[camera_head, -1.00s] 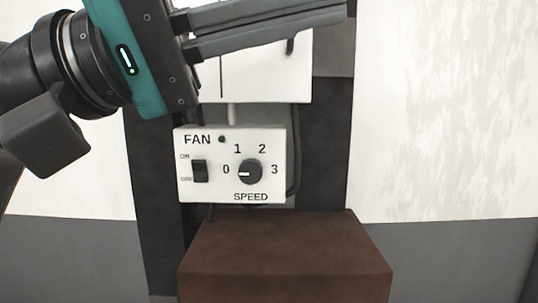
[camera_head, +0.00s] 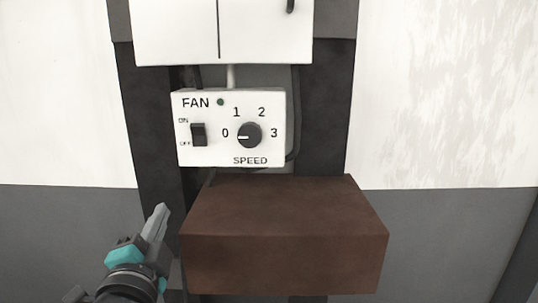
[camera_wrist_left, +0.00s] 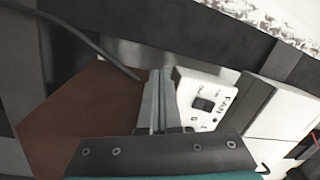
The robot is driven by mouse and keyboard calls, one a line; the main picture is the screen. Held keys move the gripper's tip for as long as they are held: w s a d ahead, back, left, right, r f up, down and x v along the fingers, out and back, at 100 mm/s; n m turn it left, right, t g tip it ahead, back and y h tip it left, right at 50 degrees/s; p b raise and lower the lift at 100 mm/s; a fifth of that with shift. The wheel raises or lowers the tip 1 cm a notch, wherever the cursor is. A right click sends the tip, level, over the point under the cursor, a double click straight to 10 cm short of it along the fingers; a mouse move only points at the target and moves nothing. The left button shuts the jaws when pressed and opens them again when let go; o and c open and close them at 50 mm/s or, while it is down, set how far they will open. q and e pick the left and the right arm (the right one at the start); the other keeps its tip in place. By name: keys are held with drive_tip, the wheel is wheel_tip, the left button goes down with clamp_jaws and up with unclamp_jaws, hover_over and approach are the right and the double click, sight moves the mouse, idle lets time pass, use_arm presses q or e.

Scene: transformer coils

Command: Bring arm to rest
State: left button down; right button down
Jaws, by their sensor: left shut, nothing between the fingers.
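My left gripper (camera_head: 157,225) is low at the left in the head view, just left of the brown block (camera_head: 285,262). Its fingers point up and are together with nothing between them. In the left wrist view the closed fingers (camera_wrist_left: 158,90) lie between the brown block (camera_wrist_left: 70,110) and the white fan box (camera_wrist_left: 212,97), as seen there. The fan box (camera_head: 232,150) has a rocker switch (camera_head: 199,134) and a speed knob (camera_head: 249,135) whose mark points toward 0. The gripper is apart from the box. My right gripper is not in view.
A white cabinet (camera_head: 180,35) hangs above the fan box, with a dark handle at its right. Cables run behind the box. Dark posts (camera_head: 325,120) stand on both sides. The area right of the brown block looks free.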

use_arm(q)
drive_tip(key=s+f+n+g, duration=0.2)
drive_tip(key=f+g, duration=0.1)
drive_tip(key=f, duration=0.4)
drive_tip(key=s+f+n+g, duration=0.2)
drive_tip(key=s+f, duration=0.1)
drive_tip(key=f, duration=0.3)
drive_tip(key=s+d+f+n+g+h, duration=0.2)
drive_tip(key=s+f+n+g, duration=0.7)
drive_tip(key=s+f, duration=1.05)
wheel_tip(320, 180, down, 24)
drive_tip(key=s+r+m+g+b, duration=0.1)
drive_tip(key=s+m+g+b, duration=0.1)
drive_tip(key=m+g+b, duration=0.15)
drive_tip(key=s+a+f+b, duration=0.2)
drive_tip(key=s+f+b, duration=0.2)
drive_tip(key=s+f, duration=1.1)
wheel_tip(320, 180, down, 4)
drive_tip(key=shift+s+a+f+n+b, duration=0.1)
drive_tip(key=shift+s+a+n+b, duration=0.15)
drive_tip(key=shift+s+n+b, duration=0.1)
drive_tip(key=shift+g, duration=0.25)
